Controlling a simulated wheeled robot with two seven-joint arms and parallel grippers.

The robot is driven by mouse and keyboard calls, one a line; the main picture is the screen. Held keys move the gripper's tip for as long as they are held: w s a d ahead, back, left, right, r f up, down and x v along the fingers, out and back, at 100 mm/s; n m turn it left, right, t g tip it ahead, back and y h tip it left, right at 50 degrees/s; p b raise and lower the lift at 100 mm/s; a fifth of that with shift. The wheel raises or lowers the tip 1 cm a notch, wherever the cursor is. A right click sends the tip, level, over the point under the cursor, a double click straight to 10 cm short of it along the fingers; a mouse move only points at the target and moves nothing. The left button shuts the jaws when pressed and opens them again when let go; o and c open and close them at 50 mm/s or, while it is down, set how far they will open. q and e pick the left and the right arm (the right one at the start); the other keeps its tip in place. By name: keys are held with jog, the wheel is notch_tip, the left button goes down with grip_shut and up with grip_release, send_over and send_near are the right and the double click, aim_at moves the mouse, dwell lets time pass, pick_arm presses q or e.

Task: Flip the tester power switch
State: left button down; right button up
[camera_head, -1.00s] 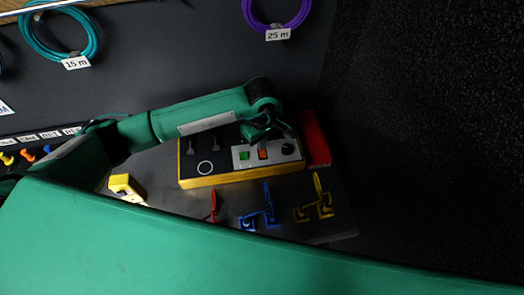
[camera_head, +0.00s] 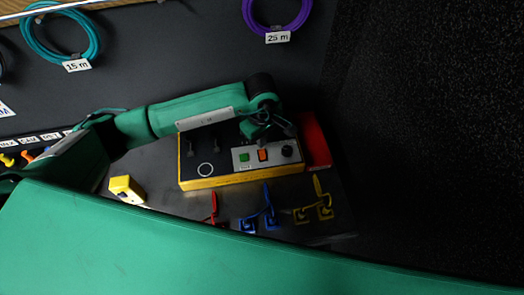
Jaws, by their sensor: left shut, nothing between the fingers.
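The tester (camera_head: 228,181) is a yellow-sided box with a dark and grey top on the dark bench. Its grey panel carries a green button (camera_head: 244,157), an orange-red rocker switch (camera_head: 263,155) and a black knob (camera_head: 287,150). My left gripper (camera_head: 262,137) hangs over the panel's back edge, just behind the orange-red switch. It is shut and empty. A small gap seems to show between its tips and the switch; contact cannot be told. Which way the switch is tipped is too small to tell. My right gripper is out of view.
A red block (camera_head: 315,142) stands right beside the tester. A yellow item (camera_head: 127,189) lies left on the bench (camera_head: 165,180). Red (camera_head: 213,207), blue (camera_head: 266,214) and yellow (camera_head: 319,205) pieces lie in front. Cable coils (camera_head: 60,52) hang on the back wall.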

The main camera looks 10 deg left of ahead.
aim_at(262, 150)
pick_arm(q)
jog(key=shift+r+p, duration=0.5)
jog(key=shift+r, duration=1.6)
